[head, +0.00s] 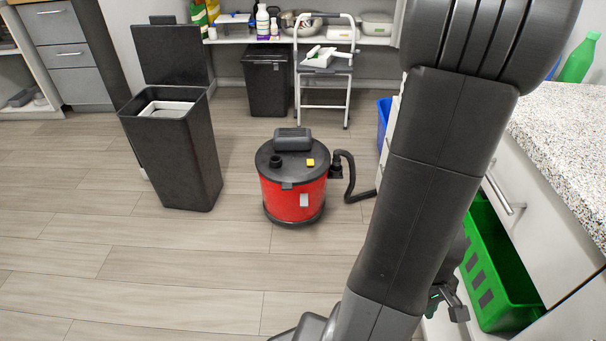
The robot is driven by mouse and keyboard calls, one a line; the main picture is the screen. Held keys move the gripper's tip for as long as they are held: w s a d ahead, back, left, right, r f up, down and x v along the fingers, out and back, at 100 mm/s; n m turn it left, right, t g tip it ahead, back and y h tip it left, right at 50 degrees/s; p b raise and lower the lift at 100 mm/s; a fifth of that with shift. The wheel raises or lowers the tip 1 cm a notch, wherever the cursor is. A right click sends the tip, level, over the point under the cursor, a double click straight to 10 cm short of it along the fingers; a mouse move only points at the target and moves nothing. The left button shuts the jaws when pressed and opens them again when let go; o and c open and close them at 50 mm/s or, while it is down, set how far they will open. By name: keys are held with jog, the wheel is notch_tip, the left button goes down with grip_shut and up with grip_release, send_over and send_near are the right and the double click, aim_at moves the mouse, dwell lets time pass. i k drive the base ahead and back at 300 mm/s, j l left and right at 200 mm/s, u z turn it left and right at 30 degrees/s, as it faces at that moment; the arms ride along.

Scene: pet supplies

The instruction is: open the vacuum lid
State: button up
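The vacuum (294,200) stands upright on the floor near the middle of the view, with a red drum. Its black lid (265,160) sits on top, shut, with a dark raised handle, a round port and a yellow button. A black hose (350,180) comes off its right side and runs behind my arm. My arm fills the right centre of the view, in front of the vacuum's right side. Part of my gripper (451,300) shows low at the right, mostly hidden behind my arm. It is well apart from the vacuum, and its opening cannot be made out.
A tall black bin (175,160) with its lid raised stands left of the vacuum. Another dark bin (268,85) and a step stool (323,90) stand behind. A speckled counter (565,130) and a green crate (495,275) are at right. The floor (180,280) in front is clear.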

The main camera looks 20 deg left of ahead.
aim_at(293, 156)
jog(key=i+u, duration=0.7)
jog(key=k, duration=0.05)
